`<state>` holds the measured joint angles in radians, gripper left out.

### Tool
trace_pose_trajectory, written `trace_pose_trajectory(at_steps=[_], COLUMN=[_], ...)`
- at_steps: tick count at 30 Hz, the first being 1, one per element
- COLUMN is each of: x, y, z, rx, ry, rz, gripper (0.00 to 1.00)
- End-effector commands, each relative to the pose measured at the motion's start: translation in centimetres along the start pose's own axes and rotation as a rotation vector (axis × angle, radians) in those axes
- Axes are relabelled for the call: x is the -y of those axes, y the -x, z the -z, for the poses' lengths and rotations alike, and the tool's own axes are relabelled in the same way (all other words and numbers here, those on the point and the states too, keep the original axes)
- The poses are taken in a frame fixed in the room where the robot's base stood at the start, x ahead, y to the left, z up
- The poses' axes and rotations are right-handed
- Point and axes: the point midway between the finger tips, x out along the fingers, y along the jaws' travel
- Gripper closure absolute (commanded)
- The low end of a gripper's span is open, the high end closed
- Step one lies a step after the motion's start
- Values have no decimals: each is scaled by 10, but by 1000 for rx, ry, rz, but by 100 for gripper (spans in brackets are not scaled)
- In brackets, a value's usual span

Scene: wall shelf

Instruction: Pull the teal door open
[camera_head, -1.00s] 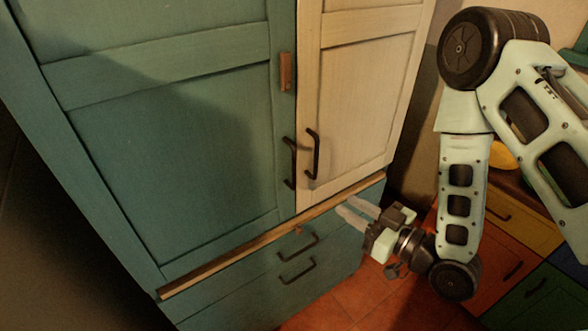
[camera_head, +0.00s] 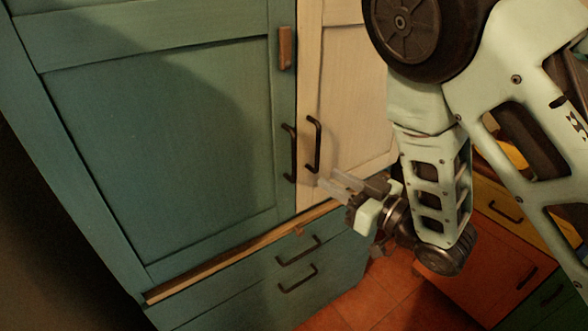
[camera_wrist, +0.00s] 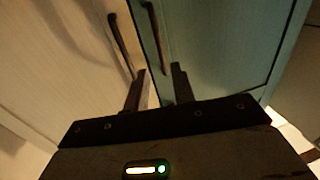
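The teal door (camera_head: 165,140) is shut, on the left of the cabinet in the head view. Its dark bar handle (camera_head: 290,153) stands upright near its right edge, and it also shows in the wrist view (camera_wrist: 157,38). My gripper (camera_head: 330,181) is open and empty, to the right of the teal handle and a little lower, in front of the lower cream door. In the wrist view my fingers (camera_wrist: 157,78) are apart, with the teal handle beyond the gap between them. Neither finger visibly touches the handle.
The cream door (camera_head: 345,100) is shut, and its dark handle (camera_head: 315,145) stands close beside the teal one. A wooden ledge (camera_head: 240,250) runs below the doors, above drawers with dark handles (camera_head: 298,251). Orange and yellow drawers (camera_head: 475,255) stand at right.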

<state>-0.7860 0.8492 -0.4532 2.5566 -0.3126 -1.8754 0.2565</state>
Motion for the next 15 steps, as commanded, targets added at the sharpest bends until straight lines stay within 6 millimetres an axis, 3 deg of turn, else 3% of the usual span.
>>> trace_pose_trajectory(at_steps=[9, 15], x=[1, 0], y=[-67, -99], z=[3, 1], rx=[-1, 0], ry=[1, 2], rz=[3, 2], gripper=[75, 75])
